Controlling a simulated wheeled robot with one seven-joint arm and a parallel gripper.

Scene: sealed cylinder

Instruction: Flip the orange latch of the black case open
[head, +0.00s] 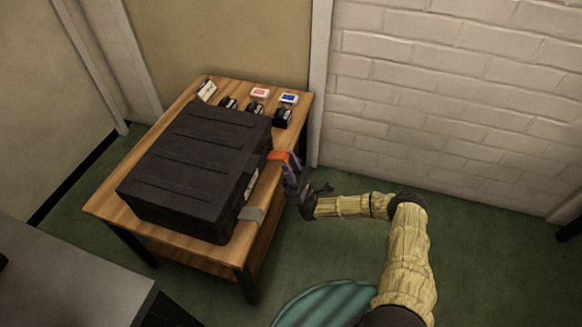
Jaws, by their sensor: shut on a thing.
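The black case (195,165) lies closed on a wooden table, its lid ribbed. The orange latch (278,155) is on the case's right side, towards the far end. It sticks out from the case there. My gripper (286,164) is at this latch, shut on it, with its body just below and to the right. The fingertips are small and partly hidden against the latch.
The wooden table (107,207) also bears several small black items, a pink-and-white box (260,92), a blue-and-white box (288,98) and a white card (206,91) behind the case. A grey surface (70,275) is at lower left. A white brick wall (450,100) stands behind. Green floor is open on the right.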

